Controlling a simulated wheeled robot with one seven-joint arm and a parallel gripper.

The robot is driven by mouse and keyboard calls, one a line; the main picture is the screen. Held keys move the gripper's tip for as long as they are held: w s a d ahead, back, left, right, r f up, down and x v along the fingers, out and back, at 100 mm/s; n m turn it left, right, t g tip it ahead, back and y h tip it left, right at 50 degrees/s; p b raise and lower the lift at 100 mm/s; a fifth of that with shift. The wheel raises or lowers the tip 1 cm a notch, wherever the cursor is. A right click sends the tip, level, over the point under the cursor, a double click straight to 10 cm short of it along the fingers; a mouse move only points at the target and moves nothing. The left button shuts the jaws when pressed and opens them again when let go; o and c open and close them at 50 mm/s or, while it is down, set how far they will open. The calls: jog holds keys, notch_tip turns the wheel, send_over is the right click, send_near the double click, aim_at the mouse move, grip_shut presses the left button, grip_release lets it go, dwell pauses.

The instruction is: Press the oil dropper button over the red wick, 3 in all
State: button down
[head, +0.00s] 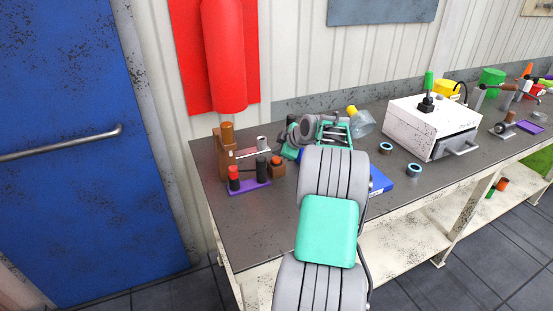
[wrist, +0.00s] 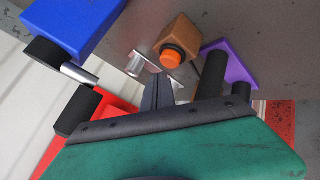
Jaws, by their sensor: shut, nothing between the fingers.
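A brown block with an orange button (wrist: 173,55) is just beyond my fingertips in the wrist view; it also shows in the head view (head: 277,165) at the bench's left end. My gripper (wrist: 158,79) is shut and empty, its tips close to the button; I cannot tell whether they touch it. A purple base (head: 249,188) beside the block carries a red-topped post, the red wick (head: 234,174), and a black-topped post (head: 262,168). The purple base (wrist: 240,70) is right of the button in the wrist view. A tall brown stand (head: 226,150) rises behind.
On the bench (head: 225,225), a blue tray (head: 380,181), two dark rings, a yellow-capped bottle (head: 362,121) and a white box with a green lever (head: 432,125) lie to the right. A red extinguisher (head: 224,55) hangs on the wall behind.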

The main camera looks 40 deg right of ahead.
jog(key=shift+r, duration=0.1)
jog(key=shift+r+p, duration=1)
jog(key=shift+r, duration=1.45)
dwell(0.5)
notch_tip(320, 180, up, 5)
jog(key=p, duration=0.3)
send_over(278, 160)
jog(key=w+a, duration=0.1)
jog(key=a, duration=0.1)
jog(key=m, duration=0.6)
jog(key=d+f+m, duration=0.1)
jog(key=m, duration=0.5)
jog(key=s+d+m+h, duration=0.1)
jog(key=m, duration=0.6)
jog(key=shift+f, duration=0.15)
jog(key=shift+f, duration=0.1)
notch_tip(278, 160, down, 9)
jog(key=b, duration=0.6)
jog(key=shift+r, duration=0.2)
